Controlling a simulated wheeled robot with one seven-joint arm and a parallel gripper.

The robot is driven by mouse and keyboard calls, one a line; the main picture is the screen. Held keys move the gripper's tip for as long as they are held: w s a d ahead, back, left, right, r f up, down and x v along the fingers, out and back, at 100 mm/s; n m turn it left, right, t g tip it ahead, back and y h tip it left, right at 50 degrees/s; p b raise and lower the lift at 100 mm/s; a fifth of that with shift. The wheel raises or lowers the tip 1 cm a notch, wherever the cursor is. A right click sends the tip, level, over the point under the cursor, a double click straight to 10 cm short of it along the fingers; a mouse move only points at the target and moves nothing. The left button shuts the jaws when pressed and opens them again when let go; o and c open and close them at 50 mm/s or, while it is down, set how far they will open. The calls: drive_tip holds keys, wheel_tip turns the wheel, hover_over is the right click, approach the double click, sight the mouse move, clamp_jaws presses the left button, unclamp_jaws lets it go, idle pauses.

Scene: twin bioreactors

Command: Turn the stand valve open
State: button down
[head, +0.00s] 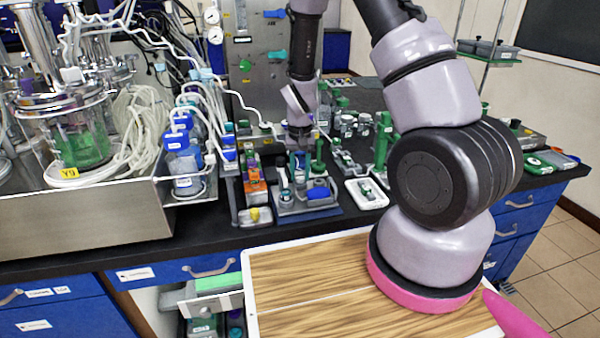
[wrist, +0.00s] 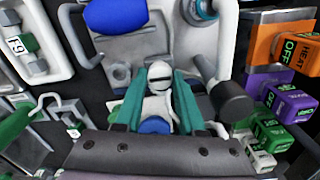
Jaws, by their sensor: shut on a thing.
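In the wrist view, my gripper (wrist: 158,78) has its two teal fingers on either side of a white upright piece with a black band, likely the stand valve (wrist: 158,104). The fingers are shut on it. A round blue part shows at its lower end, close to the gripper body. The grey stand (wrist: 136,46) lies around and beyond the fingers. In the head view, my gripper (head: 300,146) is low over the back of the grey stand (head: 297,207) on the bench; its fingertips and the valve are hard to make out there. The valve's turn angle cannot be told.
Blocks in orange (wrist: 288,40), purple (wrist: 292,101) and green stand close on the right in the wrist view. A white tray (wrist: 62,66) is at left. Blue-capped bottles (head: 183,165) and a glass vessel (head: 75,145) stand left on the bench.

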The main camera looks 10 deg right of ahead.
drive_tip(key=c, duration=0.5)
unclamp_jaws()
wheel_tip(320, 180, up, 11)
wheel_tip(320, 180, up, 18)
drive_tip(key=t+y, duration=0.2)
drive_tip(key=t, duration=0.1)
hover_over(300, 175)
drive_tip(key=s+d, duration=0.3)
drive_tip(key=s, duration=0.3)
drive_tip(key=s+d+r+m+t, duration=0.1)
drive_tip(key=s+r+t, duration=0.3)
drive_tip(key=s+r, duration=0.7)
drive_tip(key=shift+s+d, duration=0.75)
drive_tip(key=shift+s, duration=0.35)
